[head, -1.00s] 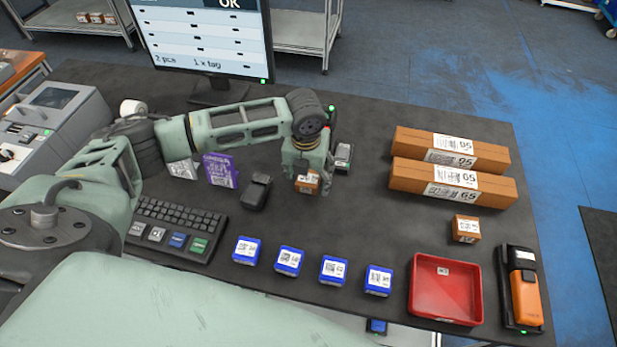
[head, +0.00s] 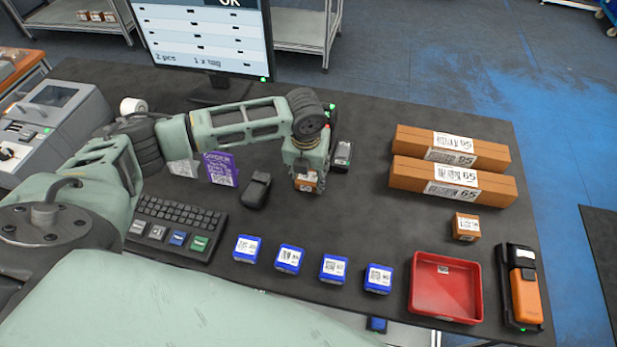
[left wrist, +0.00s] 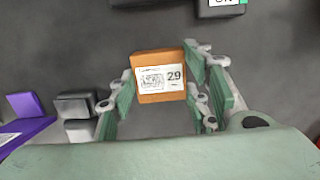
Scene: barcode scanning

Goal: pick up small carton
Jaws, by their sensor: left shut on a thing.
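A small brown carton (head: 307,181) with a white label sits between the fingers of my left gripper (head: 306,184), near the middle of the dark table. In the left wrist view the carton (left wrist: 160,78) shows its label with "29", and the gripper's fingers (left wrist: 160,92) stand on both sides of it. My left gripper is shut on this carton. Whether the carton touches the table is hard to tell. A second small carton (head: 466,227) sits apart at the right, above the red tray. My right gripper is not in view.
Two long cartons (head: 452,181) lie at the right back. A red tray (head: 445,313) and an orange-black scanner (head: 524,290) are at front right. Several blue boxes (head: 289,260) line the front.

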